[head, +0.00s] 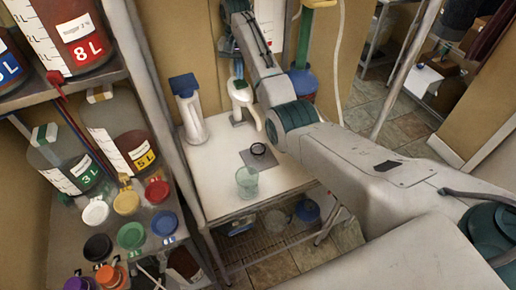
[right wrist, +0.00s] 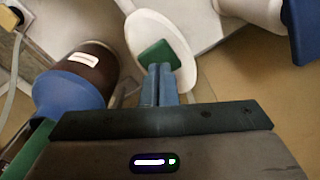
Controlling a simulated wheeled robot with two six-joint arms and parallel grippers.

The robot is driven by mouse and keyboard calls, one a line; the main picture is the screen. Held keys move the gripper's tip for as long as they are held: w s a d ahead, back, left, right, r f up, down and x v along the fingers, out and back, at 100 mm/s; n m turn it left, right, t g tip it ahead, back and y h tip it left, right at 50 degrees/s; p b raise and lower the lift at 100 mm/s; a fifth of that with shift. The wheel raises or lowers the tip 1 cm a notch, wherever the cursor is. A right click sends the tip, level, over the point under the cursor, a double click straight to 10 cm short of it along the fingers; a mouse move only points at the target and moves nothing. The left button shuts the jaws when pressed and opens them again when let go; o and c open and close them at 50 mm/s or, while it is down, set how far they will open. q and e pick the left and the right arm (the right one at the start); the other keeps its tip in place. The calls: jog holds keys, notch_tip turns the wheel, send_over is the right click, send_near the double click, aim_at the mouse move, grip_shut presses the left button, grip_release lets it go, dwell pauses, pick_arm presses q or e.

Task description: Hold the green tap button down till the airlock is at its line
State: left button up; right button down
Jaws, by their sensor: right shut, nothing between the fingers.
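The white tap (head: 240,94) stands at the back of the white table. Its green button (right wrist: 166,52) shows in the right wrist view on the white tap head (right wrist: 160,30). My right gripper (right wrist: 158,68) is shut and empty, its fingertips at the button's lower edge in that view; I cannot tell whether they press it. In the head view the right gripper (head: 238,70) is just above the tap, partly behind my arm. A clear greenish cup-like vessel (head: 247,182), possibly the airlock, stands near the table's front; its line and level are too small to read. My left gripper is out of view.
A white blue-topped container (head: 190,108) stands left of the tap. A brown and blue vessel (head: 306,82) is at its right. A shelf with labelled jars (head: 128,135) and coloured lids (head: 131,235) is on the left.

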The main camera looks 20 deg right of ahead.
jog(key=shift+f, duration=0.15)
jog(key=shift+f, duration=1.05)
dwell(0.9)
dwell(1.8)
jog(key=shift+r, duration=3.05)
